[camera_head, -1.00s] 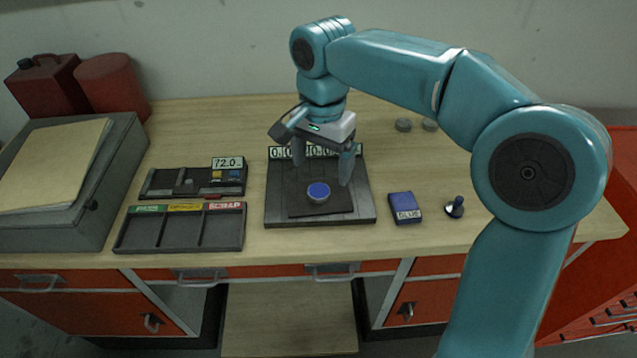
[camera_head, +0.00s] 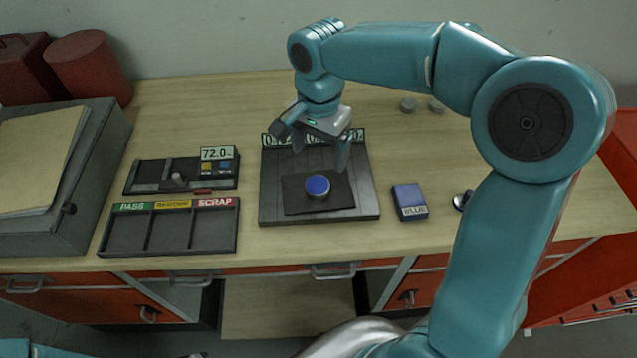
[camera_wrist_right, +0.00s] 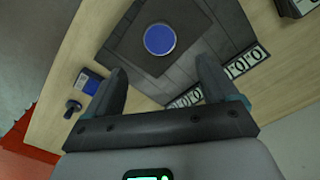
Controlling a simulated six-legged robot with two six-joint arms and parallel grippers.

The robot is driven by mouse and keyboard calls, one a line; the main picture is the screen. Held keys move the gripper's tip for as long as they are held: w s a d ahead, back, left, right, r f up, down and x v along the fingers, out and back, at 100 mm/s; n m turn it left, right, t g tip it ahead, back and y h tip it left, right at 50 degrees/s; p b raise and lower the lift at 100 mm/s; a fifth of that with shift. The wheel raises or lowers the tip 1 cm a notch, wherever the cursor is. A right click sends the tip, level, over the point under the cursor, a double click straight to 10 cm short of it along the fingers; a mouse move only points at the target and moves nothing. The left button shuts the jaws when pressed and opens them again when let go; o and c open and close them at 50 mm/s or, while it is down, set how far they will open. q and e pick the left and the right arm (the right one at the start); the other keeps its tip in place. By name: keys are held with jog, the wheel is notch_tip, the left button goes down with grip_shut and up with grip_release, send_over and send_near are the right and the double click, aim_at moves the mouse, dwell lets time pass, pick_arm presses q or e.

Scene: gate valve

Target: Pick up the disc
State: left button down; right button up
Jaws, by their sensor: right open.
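The disc (camera_head: 317,187) has a blue top and a grey rim. It lies on a dark square pad on a black plate (camera_head: 350,208) on the bench. In the right wrist view the disc (camera_wrist_right: 160,39) shows beyond the fingertips. My right gripper (camera_head: 320,158) is open and empty, above the back of the plate, behind the disc. Its two fingers (camera_wrist_right: 163,78) are apart in the wrist view with nothing between them. My left gripper does not show.
A blue box (camera_head: 409,201) labelled BLUE and a small dark knobbed object (camera_head: 462,200) stand right of the plate. A sorting tray (camera_head: 170,230) marked PASS and SCRAP and a gauge (camera_head: 180,174) reading 72.0 are at left.

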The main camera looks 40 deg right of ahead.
aim_at(318, 185)
jog(key=f, duration=0.3)
jog(key=shift+w+a+f, duration=0.1)
jog(key=shift+a, duration=0.15)
jog(key=shift+s+d+f, duration=0.1)
jog(key=shift+s+f, duration=0.15)
jog(key=shift+f, duration=0.3)
jog(key=f+p, duration=0.1)
jog(key=f, duration=0.4)
jog(key=shift+a+p, duration=0.2)
jog(key=shift+p, duration=0.1)
jog(key=shift+d, duration=0.1)
jog(key=shift+w, duration=0.1)
jog(key=c, duration=1.4)
